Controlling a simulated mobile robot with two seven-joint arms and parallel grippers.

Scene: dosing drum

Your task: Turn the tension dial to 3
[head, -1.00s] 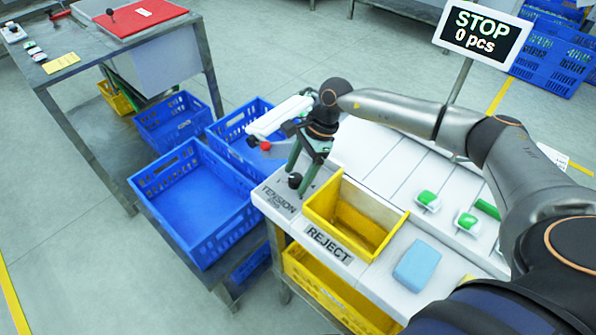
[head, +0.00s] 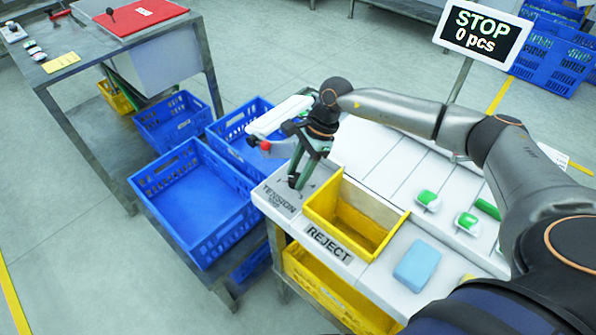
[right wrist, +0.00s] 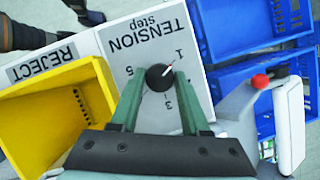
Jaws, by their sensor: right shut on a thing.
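The tension dial (right wrist: 158,78) is a round black knob with a white pointer line, on a pale panel printed "TENSION step" (right wrist: 148,32). In the right wrist view its pointer aims up and right, toward the printed 1; 3 and 5 also show around it, and other digits are hidden or unclear. My right gripper (head: 296,183) reaches down onto the panel's corner. In the right wrist view its green fingers (right wrist: 160,82) stand on both sides of the knob, shut on it. In the head view the fingers mostly hide the knob. My left gripper is not in view.
A yellow reject bin (head: 318,207) stands right beside the dial. A white part with a red knob (head: 265,145) is behind the gripper. Blue crates (head: 165,205) are to the left. The sign (head: 482,36) reads "STOP 0 pcs".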

